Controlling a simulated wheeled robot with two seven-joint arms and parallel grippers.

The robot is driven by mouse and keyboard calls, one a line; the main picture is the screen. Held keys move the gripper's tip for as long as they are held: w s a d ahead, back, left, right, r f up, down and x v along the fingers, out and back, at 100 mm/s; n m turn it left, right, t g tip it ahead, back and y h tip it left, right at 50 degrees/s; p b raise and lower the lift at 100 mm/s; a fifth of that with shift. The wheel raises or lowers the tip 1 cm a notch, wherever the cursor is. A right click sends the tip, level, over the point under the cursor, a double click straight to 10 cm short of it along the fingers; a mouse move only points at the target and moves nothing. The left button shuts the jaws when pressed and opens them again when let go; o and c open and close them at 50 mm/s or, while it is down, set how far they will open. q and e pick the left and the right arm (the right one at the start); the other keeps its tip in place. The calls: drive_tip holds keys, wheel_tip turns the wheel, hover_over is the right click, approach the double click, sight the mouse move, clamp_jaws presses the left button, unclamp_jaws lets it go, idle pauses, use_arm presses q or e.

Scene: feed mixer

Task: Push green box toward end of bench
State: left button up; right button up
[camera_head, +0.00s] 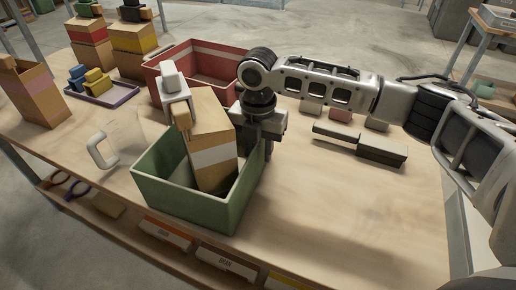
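The green box (178,204) stands on the wooden bench (330,215) near its front edge. A tall brown carton with a white band (213,158) stands tilted inside it and rises above the rim. My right gripper (267,146) points down at the box's right rear side, close to the wall. I cannot tell if it touches the wall. Its fingers are seen edge-on and partly hidden, so their opening is unclear. My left gripper is not in view.
A red box (193,59) stands behind the green box. A clear scoop (104,150) lies to its left. A pale grey piece (173,88) is by the carton's top. Dark and light bars (360,145) lie right. The front right bench is clear.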

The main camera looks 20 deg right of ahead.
drive_tip(key=shift+f, duration=0.2)
clamp_jaws()
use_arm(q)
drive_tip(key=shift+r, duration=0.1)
use_arm(e)
drive_tip(key=shift+d, duration=0.1)
